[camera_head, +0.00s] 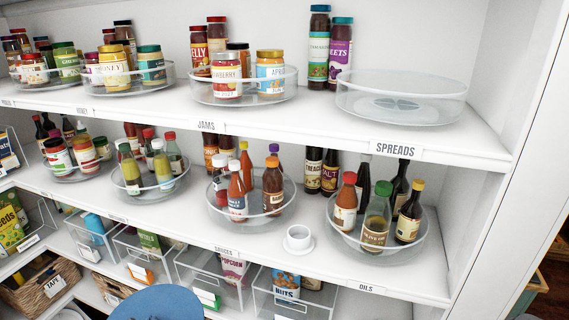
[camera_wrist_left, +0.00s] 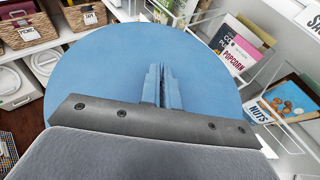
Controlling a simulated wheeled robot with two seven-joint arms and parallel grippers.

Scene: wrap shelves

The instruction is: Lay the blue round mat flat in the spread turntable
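The blue round mat (camera_head: 158,303) shows only by its upper edge at the bottom of the head view. In the left wrist view the mat (camera_wrist_left: 100,70) fills the middle as a wide flat disc in front of the lower shelves. My left gripper (camera_wrist_left: 162,82) has its fingers close together at the mat and appears shut on it; the exact contact is hard to see. The spread turntable (camera_head: 400,115) is a clear round tray on the upper shelf, above the SPREADS label (camera_head: 397,149), and is empty. My right gripper is not in view.
The oils turntable (camera_head: 340,235) and a white cup (camera_head: 298,240) are on the shelf below. Clear bins (camera_head: 262,300) and baskets (camera_head: 50,285) stand lower.

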